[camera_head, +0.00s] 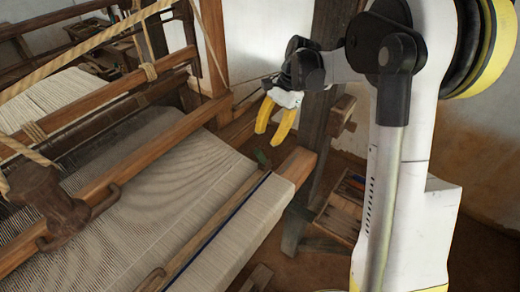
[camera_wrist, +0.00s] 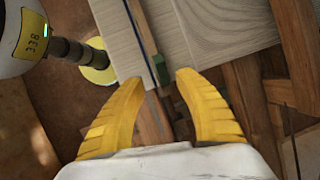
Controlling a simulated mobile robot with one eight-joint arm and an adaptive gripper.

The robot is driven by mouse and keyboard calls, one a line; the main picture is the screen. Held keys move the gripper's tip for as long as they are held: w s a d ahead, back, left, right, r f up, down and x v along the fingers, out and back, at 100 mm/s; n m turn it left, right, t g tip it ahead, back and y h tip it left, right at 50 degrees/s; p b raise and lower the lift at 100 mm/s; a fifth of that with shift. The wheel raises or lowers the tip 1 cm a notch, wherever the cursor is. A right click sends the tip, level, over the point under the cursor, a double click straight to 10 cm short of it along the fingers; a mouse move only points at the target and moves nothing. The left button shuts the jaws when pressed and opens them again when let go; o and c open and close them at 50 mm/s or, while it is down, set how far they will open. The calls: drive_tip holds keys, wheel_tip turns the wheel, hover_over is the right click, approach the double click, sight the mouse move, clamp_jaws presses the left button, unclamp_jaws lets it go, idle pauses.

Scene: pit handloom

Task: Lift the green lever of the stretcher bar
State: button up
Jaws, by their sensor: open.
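The green lever (camera_head: 262,158) is small and sits at the far end of the stretcher bar (camera_head: 210,232), a thin wooden bar lying across the woven cloth (camera_head: 150,195). In the wrist view the green lever (camera_wrist: 161,66) shows just beyond and between my fingertips, beside the cloth and a dark blue line. My gripper (camera_head: 272,122) is open and empty, its yellow fingers pointing down above the far right part of the loom. It also shows in the wrist view (camera_wrist: 160,79), with a wide gap between the fingers. I cannot tell the exact height above the lever.
The wooden front beam (camera_head: 296,166) ends close to the lever. A dark upright post (camera_head: 312,125) stands right behind my gripper. A wooden box (camera_head: 342,212) with small items is at the right. A wooden cross-beam (camera_head: 130,160) and ropes span the loom at the left.

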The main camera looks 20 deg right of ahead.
sight(260, 155)
drive_tip(key=x, duration=0.8)
drive_tip(key=shift+w, duration=0.1)
clamp_jaws()
